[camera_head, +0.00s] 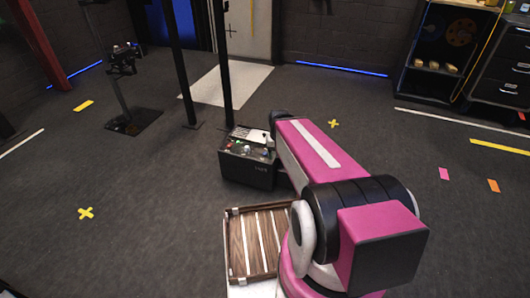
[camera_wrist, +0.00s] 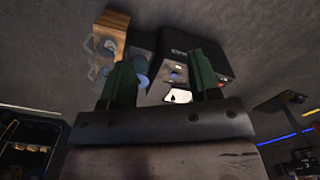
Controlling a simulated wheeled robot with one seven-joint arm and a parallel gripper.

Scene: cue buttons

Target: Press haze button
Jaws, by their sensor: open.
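A black control box (camera_head: 248,172) stands on the floor in the middle of the head view. Its top carries a green button (camera_head: 237,142), a pale button (camera_head: 247,150) and a white label; I cannot tell which is the haze button. White lettering on its front is too small to read. The box also shows in the wrist view (camera_wrist: 212,55), turned over, with a white piece (camera_wrist: 178,96) near the fingers. My gripper (camera_wrist: 160,62) is open with its two dark green fingers apart, nothing visibly held. The fingers overlap the box in the picture; contact cannot be told. My arm hides the box's right side in the head view.
A shelf and drawers (camera_head: 502,75) are far right.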

